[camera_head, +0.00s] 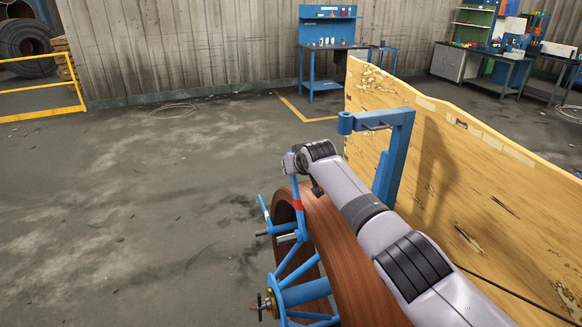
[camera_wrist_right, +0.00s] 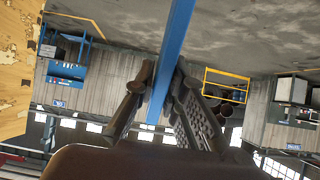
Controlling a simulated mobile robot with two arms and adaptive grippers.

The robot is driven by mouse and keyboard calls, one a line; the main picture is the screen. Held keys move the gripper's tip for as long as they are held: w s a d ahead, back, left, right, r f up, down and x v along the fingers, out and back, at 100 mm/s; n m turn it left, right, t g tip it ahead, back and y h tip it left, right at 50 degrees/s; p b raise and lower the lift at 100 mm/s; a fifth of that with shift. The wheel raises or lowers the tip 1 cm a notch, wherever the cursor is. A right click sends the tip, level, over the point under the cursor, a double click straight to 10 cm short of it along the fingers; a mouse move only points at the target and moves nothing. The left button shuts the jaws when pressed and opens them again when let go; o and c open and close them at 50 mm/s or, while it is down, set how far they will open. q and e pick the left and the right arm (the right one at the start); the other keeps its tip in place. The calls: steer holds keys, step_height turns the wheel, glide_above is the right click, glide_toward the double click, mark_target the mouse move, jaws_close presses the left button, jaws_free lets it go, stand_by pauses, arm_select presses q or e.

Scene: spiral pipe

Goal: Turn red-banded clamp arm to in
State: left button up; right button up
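The red-banded clamp arm (camera_head: 298,205) is a slim blue bar with a red band. It stands nearly upright at the near side of the brown coil (camera_head: 340,240) in the head view. My right gripper (camera_head: 290,164) is at its upper end, small and partly hidden by my wrist. In the right wrist view, the two dark fingers (camera_wrist_right: 164,72) lie close on both sides of a blue bar (camera_wrist_right: 178,30) and appear to hold it. The red band is not visible there. My left gripper is not in view.
Another blue clamp arm (camera_head: 265,210) with a white band leans to the left. Blue spokes and a hub (camera_head: 270,300) are below. A blue post with a bracket (camera_head: 398,150) and a wooden panel (camera_head: 480,190) stand to the right.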

steer(key=o, duration=0.4)
steer(key=shift+c, duration=0.2)
steer(key=shift+r, duration=0.1)
steer(key=v, duration=1.2)
